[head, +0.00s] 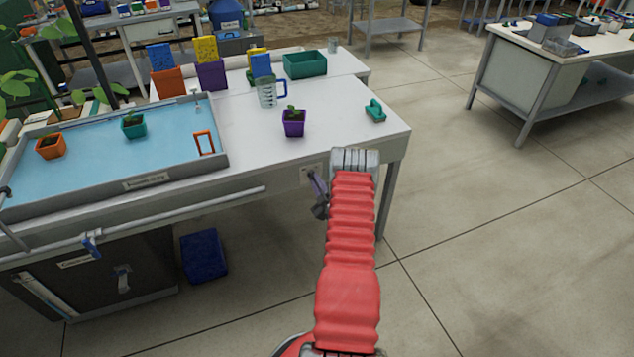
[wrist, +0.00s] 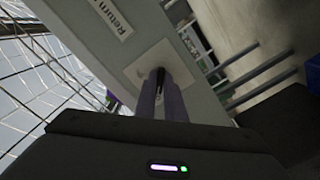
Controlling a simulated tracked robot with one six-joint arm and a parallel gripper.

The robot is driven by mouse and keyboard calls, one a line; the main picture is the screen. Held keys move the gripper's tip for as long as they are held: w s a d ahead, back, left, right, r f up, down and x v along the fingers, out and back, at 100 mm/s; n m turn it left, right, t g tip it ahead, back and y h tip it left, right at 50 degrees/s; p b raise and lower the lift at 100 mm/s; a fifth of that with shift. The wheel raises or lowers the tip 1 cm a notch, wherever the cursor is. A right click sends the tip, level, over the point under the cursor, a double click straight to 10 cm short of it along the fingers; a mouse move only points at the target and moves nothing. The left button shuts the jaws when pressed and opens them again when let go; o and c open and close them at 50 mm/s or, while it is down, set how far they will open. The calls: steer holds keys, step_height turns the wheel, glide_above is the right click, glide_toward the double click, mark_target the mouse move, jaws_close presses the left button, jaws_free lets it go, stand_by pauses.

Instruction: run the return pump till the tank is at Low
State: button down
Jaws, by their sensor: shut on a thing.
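My gripper (head: 314,180) is at a pale plate on the bench's front face, near its right corner. In the wrist view its purple fingers (wrist: 163,80) are shut at the middle of the square plate (wrist: 143,66), on a small dark control mostly hidden between them. A label starting "Return" (wrist: 110,18) is beside the plate; the rest is cut off. The dark tank (head: 140,282) stands under the bench at left in the head view. A slanted pale strip (head: 45,298), perhaps its level gauge, is on its front; its marks and level are too small to read.
A tray (head: 226,160) with blue water covers the bench's left part. A pipe (head: 190,208) with a blue handle (head: 92,246) runs along the front. A blue bin (head: 204,256) is on the floor.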

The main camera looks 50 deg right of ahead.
steer(key=shift+a+m, duration=0.1)
steer(key=shift+m, duration=0.4)
steer(key=shift+s+m, duration=0.15)
steer(key=shift+m, duration=8.35)
steer(key=shift+d, duration=0.2)
steer(key=c, duration=1.8)
jaws_free()
steer(key=shift+a, duration=0.1)
steer(key=shift+c, duration=0.2)
steer(key=shift+a, duration=0.1)
